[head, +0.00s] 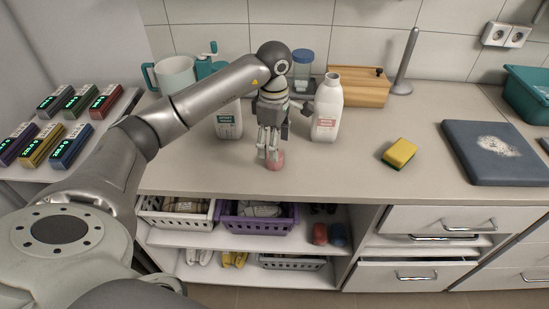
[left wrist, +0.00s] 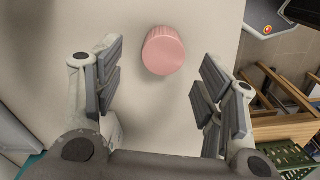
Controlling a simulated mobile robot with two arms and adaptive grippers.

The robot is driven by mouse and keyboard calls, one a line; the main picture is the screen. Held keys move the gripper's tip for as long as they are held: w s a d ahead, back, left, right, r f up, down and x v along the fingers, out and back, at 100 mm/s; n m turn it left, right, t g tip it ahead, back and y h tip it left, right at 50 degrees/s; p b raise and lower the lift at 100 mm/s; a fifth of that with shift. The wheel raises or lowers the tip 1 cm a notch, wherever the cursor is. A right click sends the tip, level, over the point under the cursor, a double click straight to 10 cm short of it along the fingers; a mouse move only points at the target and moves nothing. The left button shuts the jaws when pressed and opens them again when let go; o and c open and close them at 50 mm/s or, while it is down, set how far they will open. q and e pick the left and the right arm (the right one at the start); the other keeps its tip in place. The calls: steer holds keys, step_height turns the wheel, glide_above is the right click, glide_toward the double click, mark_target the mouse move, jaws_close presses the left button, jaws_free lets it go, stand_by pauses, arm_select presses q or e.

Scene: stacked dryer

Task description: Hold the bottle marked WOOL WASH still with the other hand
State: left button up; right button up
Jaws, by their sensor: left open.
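Two white bottles stand upright on the counter. One has a green label (head: 229,124) and is partly hidden behind my left forearm. The other has a red label (head: 327,112) and stands just right of my left gripper. I cannot read which one says WOOL WASH. My left gripper (head: 270,152) points down and is open, close over a pink ribbed cap (head: 277,160) on the counter. In the left wrist view the cap (left wrist: 163,51) lies ahead between the two fingers, with a gap on each side. My right gripper is not in view.
A wooden box (head: 360,88), a lidded clear jar (head: 302,72) and a grey upright stand (head: 405,65) are behind the bottles. Baskets (head: 258,218) sit below. The front middle counter is clear.

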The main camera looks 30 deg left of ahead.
arm_select(q)
step_height(320, 180, down, 5)
steer(key=shift+s+d+r+p, duration=0.15)
steer(key=shift+r+p, duration=0.05)
steer(key=shift+p, duration=0.85)
steer(key=shift+f, duration=0.3)
steer(key=c, duration=0.8)
